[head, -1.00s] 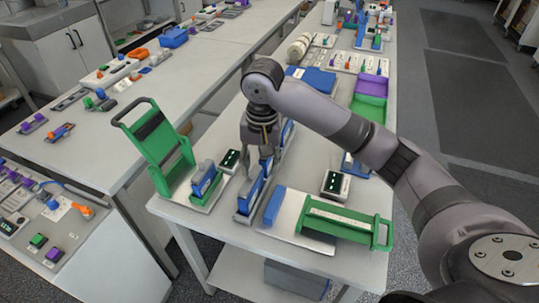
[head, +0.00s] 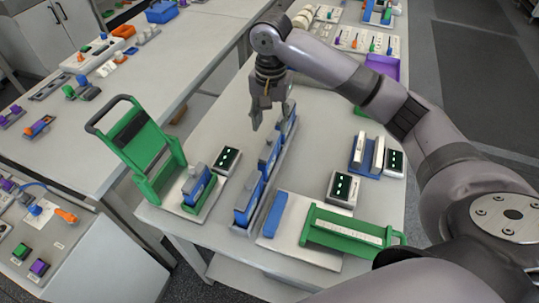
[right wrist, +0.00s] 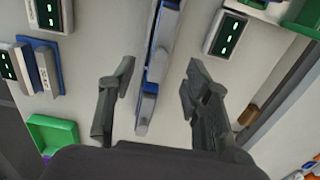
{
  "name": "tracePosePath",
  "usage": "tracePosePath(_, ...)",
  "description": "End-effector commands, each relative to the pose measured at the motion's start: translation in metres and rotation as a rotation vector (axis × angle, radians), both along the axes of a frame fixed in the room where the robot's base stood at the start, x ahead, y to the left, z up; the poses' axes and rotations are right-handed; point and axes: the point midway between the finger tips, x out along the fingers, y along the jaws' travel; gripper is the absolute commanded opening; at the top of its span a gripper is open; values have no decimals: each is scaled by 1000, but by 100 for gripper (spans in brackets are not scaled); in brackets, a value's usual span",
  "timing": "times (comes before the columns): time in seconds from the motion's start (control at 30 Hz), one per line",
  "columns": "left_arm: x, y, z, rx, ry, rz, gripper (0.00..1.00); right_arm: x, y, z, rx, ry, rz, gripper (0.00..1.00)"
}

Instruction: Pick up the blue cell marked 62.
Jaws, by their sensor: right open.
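Several upright blue cells stand in a row in a narrow grey rack on the table: a near one (head: 247,203), a middle one (head: 268,155) and a far one (head: 289,122). I cannot read the number 62 on any of them. My right gripper (head: 264,115) is open and empty, pointing down above the far half of the row. In the right wrist view, its fingers (right wrist: 160,82) are spread either side of the row, with a blue cell (right wrist: 147,105) showing between and beyond them. My left gripper is not in view.
Left of the row stand a green-framed fixture (head: 150,150) holding a blue cell (head: 197,180) and a small display box (head: 227,160). Right are a green-handled fixture (head: 345,228), another display box (head: 342,188) and a blue-white holder (head: 366,155).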

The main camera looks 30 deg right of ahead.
Motion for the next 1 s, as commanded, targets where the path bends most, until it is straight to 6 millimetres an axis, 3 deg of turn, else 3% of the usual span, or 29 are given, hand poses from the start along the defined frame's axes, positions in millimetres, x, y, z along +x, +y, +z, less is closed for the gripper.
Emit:
tracePosePath(0.13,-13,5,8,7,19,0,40,-1,-1,-30,-3,4,-2,45)
tracePosePath(0.3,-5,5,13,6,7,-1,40,0,-1,-55,-1,1,-1,45)
tracePosePath(0.57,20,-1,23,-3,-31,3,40,-1,1,-75,-2,2,0,45)
tracePosePath(0.8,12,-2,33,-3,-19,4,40,-1,2,-109,-1,0,-1,45)
tracePosePath(1.0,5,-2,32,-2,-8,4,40,-1,2,-116,-1,-1,0,45)
